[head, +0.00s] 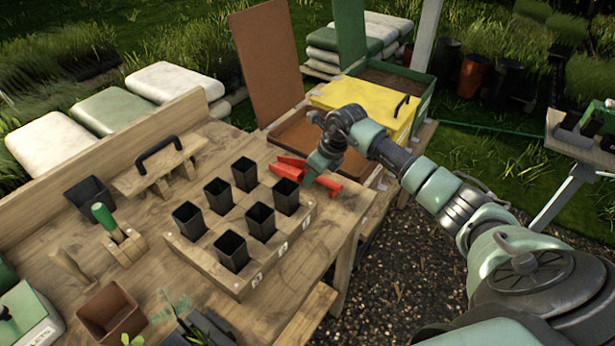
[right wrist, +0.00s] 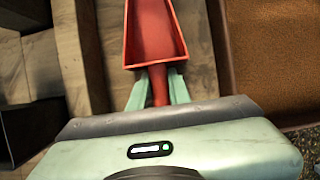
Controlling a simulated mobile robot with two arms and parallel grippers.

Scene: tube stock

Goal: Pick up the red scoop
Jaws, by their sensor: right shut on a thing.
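The red scoop (head: 291,167) is at the back right of the wooden bench, beside the block of black pots. My right gripper (head: 317,166) is over it, with the arm coming in from the right. In the right wrist view the scoop's open tray (right wrist: 153,35) points away from me. My right gripper (right wrist: 157,88) is shut on its handle, one finger on each side. In the head view the gripper hides part of the scoop. I cannot tell whether the scoop touches the bench. My left gripper is not in view.
A wooden block (head: 194,256) with several black pots stands just left of the scoop. A brown-floored box (head: 302,138) and a yellow lid (head: 362,108) lie behind and right. A green-handled tool (head: 103,216) stands at left. Gravel lies right of the bench.

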